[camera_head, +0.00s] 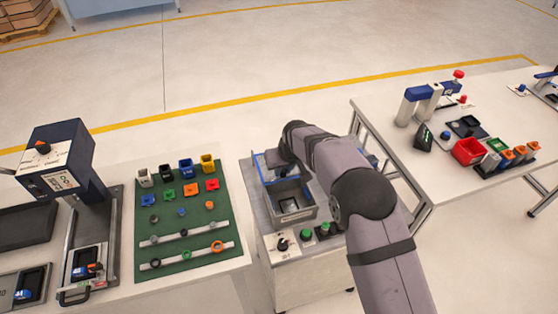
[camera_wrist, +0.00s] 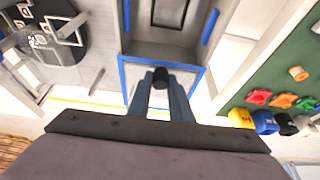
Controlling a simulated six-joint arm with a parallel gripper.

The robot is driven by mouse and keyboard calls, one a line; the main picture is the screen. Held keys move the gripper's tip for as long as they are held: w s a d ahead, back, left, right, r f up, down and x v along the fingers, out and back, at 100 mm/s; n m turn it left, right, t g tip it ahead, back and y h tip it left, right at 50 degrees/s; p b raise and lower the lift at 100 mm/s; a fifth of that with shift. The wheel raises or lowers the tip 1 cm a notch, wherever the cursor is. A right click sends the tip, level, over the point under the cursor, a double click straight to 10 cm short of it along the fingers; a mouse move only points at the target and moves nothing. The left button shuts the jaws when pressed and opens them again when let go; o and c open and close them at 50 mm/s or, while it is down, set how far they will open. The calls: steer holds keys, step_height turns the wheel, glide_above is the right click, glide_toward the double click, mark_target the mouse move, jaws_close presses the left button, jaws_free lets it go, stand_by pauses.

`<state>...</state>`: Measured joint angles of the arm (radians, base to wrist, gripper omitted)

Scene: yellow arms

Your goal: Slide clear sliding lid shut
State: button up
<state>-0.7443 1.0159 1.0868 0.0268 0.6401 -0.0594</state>
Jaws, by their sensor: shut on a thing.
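The clear sliding lid has a blue frame (camera_head: 259,166) and sits at the far end of a grey open-topped box (camera_head: 291,217). The box's inside shows, with a dark square in it. In the wrist view the lid's blue frame (camera_wrist: 124,80) spans the middle, with the grey box (camera_wrist: 128,47) above it. My gripper (camera_wrist: 160,82) is shut on the lid's black knob (camera_wrist: 160,73), one finger on each side. In the head view my wrist and arm hide the fingers and part of the lid.
Buttons and a black knob (camera_head: 282,244) line the station's front. A green mat (camera_head: 185,260) with coloured parts lies left, beside a blue press (camera_head: 62,160). A right-hand table holds a red bin (camera_head: 467,151). A metal frame (camera_head: 390,165) stands close to my arm.

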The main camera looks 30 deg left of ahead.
steer(key=shift+d, duration=0.1)
steer(key=shift+s+d, duration=0.7)
steer(key=shift+s, duration=0.1)
steer(key=shift+r, duration=0.1)
